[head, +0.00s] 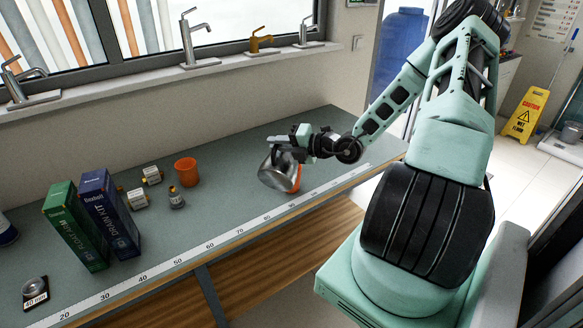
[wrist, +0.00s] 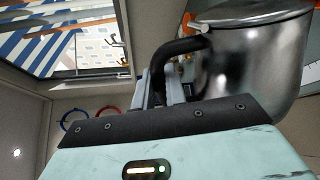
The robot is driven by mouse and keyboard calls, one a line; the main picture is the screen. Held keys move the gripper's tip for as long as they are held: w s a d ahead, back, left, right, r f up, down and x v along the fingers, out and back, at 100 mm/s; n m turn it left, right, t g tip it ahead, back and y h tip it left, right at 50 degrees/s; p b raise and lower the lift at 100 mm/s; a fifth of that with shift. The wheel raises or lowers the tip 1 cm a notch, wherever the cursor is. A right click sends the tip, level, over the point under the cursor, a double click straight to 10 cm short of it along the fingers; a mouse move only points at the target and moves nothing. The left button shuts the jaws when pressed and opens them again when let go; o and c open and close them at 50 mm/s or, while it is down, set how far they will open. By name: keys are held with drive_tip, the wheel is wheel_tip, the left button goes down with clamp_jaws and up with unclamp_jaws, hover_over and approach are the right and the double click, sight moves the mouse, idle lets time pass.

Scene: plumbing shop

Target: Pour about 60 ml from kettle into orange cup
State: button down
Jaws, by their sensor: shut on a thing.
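The kettle (head: 272,177) is a shiny silver vessel with a black handle (wrist: 180,50). My gripper (head: 292,146) is shut on that handle. The kettle is over the right half of the counter and looks tilted in the head view; I cannot tell whether its base touches the counter. An orange patch shows at its right side. In the wrist view the kettle body (wrist: 245,60) fills the upper right. The orange cup (head: 186,172) stands upright on the counter, to the left of the kettle and apart from it. Its contents cannot be made out.
A tape measure (head: 35,293) lies near the front left. A ruler strip (head: 200,256) runs along the front edge. The counter between cup and kettle is clear.

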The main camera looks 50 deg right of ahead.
sight(272, 170)
drive_tip(key=shift+w+d+r+p, duration=0.2)
drive_tip(key=shift+d+r+p, duration=0.1)
drive_tip(key=shift+d+p, duration=0.25)
drive_tip(key=shift+a, duration=0.1)
drive_tip(key=shift+n, duration=0.9)
drive_tip(key=a+f+b, duration=0.1)
drive_tip(key=s+a+f+b, duration=0.1)
drive_tip(key=b, duration=0.1)
drive_tip(key=a+f+b, duration=0.1)
drive_tip(key=shift+s+a+f+b, duration=0.2)
drive_tip(key=shift+f+b, duration=0.1)
drive_tip(key=shift+b, duration=0.1)
drive_tip(key=shift+a+n, duration=0.2)
drive_tip(key=shift+n, duration=0.1)
drive_tip(key=shift+s+r+t, duration=0.1)
drive_tip(key=shift+r+t, duration=0.05)
drive_tip(key=shift+t, duration=0.15)
drive_tip(key=shift+s+a+f+n+h+b, duration=0.15)
drive_tip(key=shift+a+f+n+b, duration=0.15)
drive_tip(key=shift+f+b, duration=0.25)
drive_tip(key=shift+s+a+f+n+h+b, duration=0.15)
drive_tip(key=shift+a+f+n+b, duration=0.15)
drive_tip(key=shift+f+b, duration=0.25)
drive_tip(key=shift+a+f+n+b, duration=0.35)
drive_tip(key=shift+a+n+b, duration=0.15)
drive_tip(key=shift+b, duration=0.25)
drive_tip(key=shift+s, duration=0.1)
